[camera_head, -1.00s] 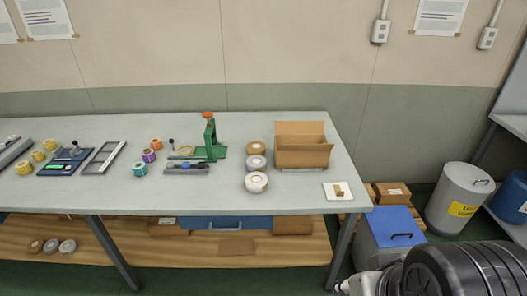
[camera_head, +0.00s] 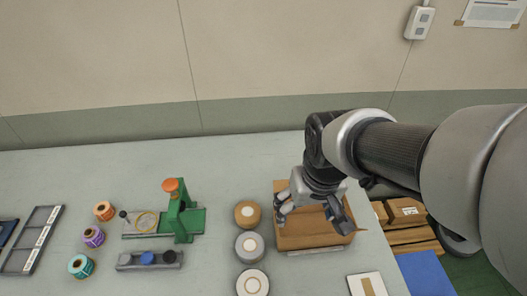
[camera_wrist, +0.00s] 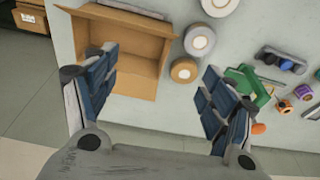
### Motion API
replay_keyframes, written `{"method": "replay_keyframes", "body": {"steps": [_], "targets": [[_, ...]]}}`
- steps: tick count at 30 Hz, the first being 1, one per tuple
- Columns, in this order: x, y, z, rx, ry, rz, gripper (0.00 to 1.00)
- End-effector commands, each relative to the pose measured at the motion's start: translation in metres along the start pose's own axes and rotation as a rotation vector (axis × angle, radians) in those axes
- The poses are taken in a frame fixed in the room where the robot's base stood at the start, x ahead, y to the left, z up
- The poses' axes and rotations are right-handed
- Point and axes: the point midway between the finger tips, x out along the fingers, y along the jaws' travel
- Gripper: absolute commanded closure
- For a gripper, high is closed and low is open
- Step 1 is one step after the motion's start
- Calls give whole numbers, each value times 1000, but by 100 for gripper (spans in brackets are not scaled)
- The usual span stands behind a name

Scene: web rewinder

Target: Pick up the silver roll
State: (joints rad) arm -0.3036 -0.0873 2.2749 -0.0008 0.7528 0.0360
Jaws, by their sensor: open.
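The silver roll (camera_head: 249,245) is a grey ring with a pale core. It lies flat on the table, between a tan-brown roll (camera_head: 248,214) behind it and a white roll (camera_head: 253,282) in front. In the wrist view the silver roll (camera_wrist: 199,40) lies upper right of centre, with the brown roll (camera_wrist: 184,70) just below it. My gripper (camera_head: 311,208) is open and empty, above the cardboard box and right of the rolls. In the wrist view my gripper (camera_wrist: 155,78) has its blue-padded fingers spread wide, apart from the silver roll.
The open cardboard box (camera_head: 300,238) stands right of the rolls, partly hidden by my gripper. A green press (camera_head: 180,215) with an orange knob stands to their left. A white pad (camera_head: 367,285) lies near the right table edge. Small coloured rolls lie farther left; the back strip of table is clear.

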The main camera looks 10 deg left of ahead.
Motion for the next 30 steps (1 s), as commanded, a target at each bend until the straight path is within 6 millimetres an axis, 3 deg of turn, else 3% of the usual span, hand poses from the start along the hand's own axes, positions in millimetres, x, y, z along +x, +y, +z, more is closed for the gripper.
{"method": "replay_keyframes", "body": {"steps": [6,15,23,30], "targets": [[47,-57,-34,-127,-105,-17,5],[110,-115,-39,-239,-187,-20,2],[142,-125,-32,-259,-204,-19,2],[194,-124,-21,-259,-205,-19,2]]}}
